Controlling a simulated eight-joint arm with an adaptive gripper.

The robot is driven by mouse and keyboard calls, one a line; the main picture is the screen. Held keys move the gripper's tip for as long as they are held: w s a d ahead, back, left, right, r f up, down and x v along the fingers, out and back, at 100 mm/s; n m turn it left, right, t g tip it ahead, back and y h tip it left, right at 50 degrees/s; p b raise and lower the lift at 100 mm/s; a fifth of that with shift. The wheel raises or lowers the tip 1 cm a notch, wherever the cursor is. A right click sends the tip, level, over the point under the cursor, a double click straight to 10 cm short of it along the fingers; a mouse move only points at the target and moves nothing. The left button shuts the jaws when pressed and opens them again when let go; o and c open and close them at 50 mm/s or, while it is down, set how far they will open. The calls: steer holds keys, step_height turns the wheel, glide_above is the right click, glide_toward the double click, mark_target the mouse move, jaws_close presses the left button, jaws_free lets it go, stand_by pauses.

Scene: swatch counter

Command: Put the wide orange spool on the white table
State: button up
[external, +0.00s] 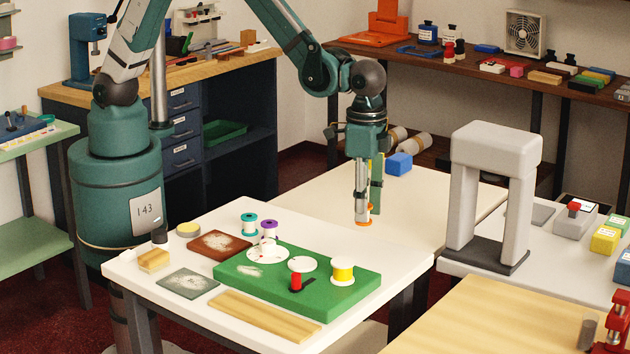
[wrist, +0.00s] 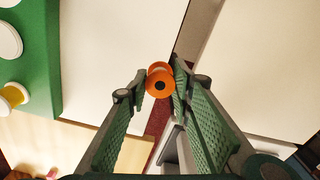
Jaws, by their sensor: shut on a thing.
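The orange spool (external: 364,216) is held at the tips of my gripper (external: 367,200), which points straight down. In the wrist view the spool (wrist: 160,84) shows its round orange end with a dark centre hole, between my two green fingers (wrist: 158,85). In that view it lies over the gap between two white surfaces. One is the white table (external: 300,195) at the back, bare near the spool; the other is the front white table (external: 135,272) with the green board. How far the spool is above the surfaces is hard to tell.
A blue block (external: 398,163) sits on the back table. A grey arch (external: 495,150) stands to the right.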

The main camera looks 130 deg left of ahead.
steer(key=d+m, duration=0.1)
steer(key=d, duration=0.2)
steer(key=w+d+m, duration=0.1)
steer(key=d, duration=0.2)
steer(key=w+d+m, duration=0.1)
steer(key=d, duration=0.2)
steer(key=shift+f, duration=0.25)
step_height(320, 180, up, 8)
steer(key=m+p, duration=0.2)
steer(key=p, duration=0.4)
glide_above(297, 235)
steer(key=shift+f, duration=0.15)
steer(key=shift+f, duration=0.15)
steer(key=shift+f, duration=2.8)
steer(key=shift+f, duration=0.15)
steer(key=shift+f, duration=1.9)
steer(key=shift+f+b, duration=0.2)
steer(key=shift+b, duration=0.3)
